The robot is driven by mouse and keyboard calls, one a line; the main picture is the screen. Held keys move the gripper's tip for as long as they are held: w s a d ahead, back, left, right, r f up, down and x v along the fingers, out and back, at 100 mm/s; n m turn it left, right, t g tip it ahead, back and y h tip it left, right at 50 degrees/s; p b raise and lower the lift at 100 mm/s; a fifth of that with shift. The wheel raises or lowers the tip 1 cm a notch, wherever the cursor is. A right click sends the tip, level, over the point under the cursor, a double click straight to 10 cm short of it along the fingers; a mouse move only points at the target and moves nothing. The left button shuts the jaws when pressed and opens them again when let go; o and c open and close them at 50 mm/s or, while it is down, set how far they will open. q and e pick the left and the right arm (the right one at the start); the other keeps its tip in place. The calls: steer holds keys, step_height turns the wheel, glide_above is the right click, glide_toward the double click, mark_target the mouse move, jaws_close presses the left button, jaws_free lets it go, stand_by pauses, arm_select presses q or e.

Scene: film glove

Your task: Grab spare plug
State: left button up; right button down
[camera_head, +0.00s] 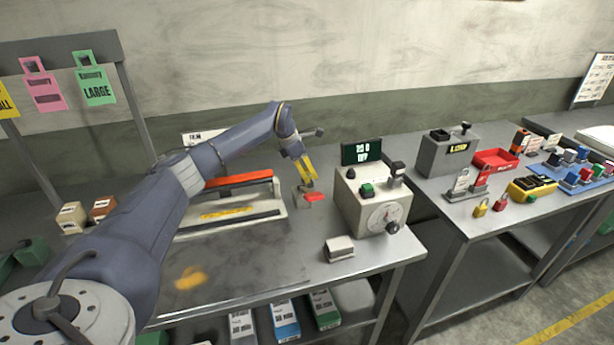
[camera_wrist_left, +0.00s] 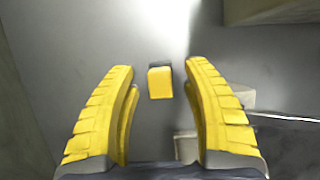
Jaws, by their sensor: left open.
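My left gripper (camera_head: 308,174) hangs over the near workbench with its yellow fingers pointing down, between the long sealer and the dial box. In the left wrist view the gripper (camera_wrist_left: 160,90) is open and empty. A small yellow block with a dark end (camera_wrist_left: 160,83) shows in the gap between the fingers, apart from both. In the head view a small red piece (camera_head: 314,197) shows just below the fingertips. I cannot tell whether it is the same thing, or which object is the spare plug. My right gripper is not in view.
The long white sealer with a red bar (camera_head: 238,179) lies left of the gripper. The dial box (camera_head: 368,203) stands close on the right. A small pale block (camera_head: 339,247) sits near the front edge. The bench's front middle is mostly clear. Another bench (camera_head: 480,222) holds padlocks and tags.

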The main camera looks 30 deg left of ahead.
arm_select(q)
steer(key=shift+c, duration=0.3)
jaws_close()
steer(key=shift+r, duration=0.2)
